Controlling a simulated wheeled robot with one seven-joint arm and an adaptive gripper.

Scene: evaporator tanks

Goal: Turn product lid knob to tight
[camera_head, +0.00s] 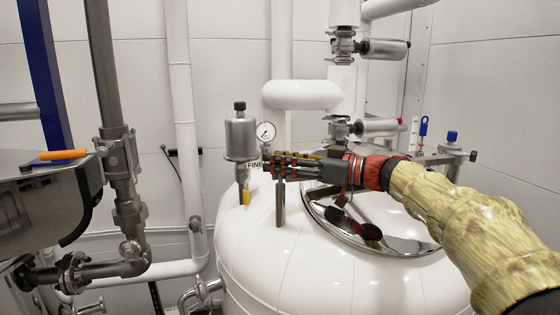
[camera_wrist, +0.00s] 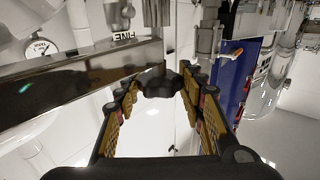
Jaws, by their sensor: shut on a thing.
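The product lid (camera_head: 400,243) is a shiny round steel cover on top of the white tank (camera_head: 250,250). A dark lobed knob (camera_wrist: 158,83) sits between my fingertips in the wrist view. My gripper (camera_head: 272,165) reaches left over the tank and is shut on the knob, with a finger on each side of it. In the head view the knob is hidden by my fingers. A metal post (camera_head: 280,208) stands below my fingers. I cannot tell how far the knob is turned.
A steel canister with a black cap (camera_head: 240,135) and a round gauge (camera_head: 265,131) stand close to my fingertips. A valve (camera_head: 340,127) and white pipes rise behind my gripper. A grey machine with an orange handle (camera_head: 63,155) is at the left.

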